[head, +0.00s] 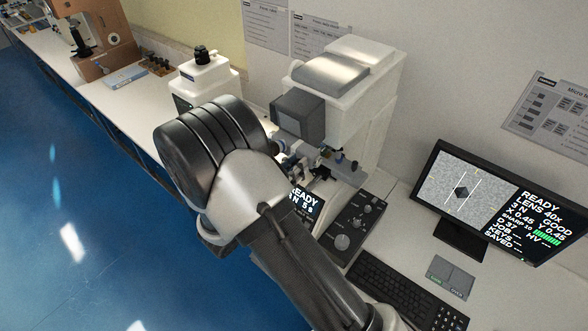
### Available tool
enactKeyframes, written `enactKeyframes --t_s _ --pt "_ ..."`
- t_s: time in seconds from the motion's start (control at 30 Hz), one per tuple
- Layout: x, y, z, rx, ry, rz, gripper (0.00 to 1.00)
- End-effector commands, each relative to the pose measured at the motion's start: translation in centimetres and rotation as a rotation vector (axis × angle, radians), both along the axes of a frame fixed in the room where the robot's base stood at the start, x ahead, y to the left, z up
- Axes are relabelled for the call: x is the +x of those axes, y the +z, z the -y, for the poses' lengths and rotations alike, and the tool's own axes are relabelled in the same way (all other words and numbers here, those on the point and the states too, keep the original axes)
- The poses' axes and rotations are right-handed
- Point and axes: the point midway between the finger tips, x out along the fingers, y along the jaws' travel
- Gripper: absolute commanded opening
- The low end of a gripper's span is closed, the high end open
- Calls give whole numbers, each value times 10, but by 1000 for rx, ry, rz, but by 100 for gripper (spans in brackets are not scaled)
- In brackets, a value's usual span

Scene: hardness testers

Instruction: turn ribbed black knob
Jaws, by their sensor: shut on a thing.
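My arm crosses the middle of the head view, and its rounded end stands in front of the left side of a white hardness tester (345,95). My gripper is not visible; it may be hidden behind the arm. I cannot make out the ribbed black knob for sure. The tester's grey head box (299,115), its small stage parts (320,172) and part of its lit display (306,203) show to the right of the arm. A dark control panel (357,225) with several small round knobs lies in front of the tester.
A monitor (497,205) stands at the right, with a black keyboard (405,298) and a grey pad (450,277) near it. Another white instrument (203,78) and a brown tester (98,38) stand farther left on the bench. The blue floor (75,190) at left is clear.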

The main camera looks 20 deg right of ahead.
Motion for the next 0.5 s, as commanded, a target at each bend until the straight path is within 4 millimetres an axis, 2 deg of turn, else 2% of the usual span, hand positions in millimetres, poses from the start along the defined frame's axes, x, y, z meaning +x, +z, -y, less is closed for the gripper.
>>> enactKeyframes --t_s 0.5 --pt "0 -5 0 254 0 352 0"
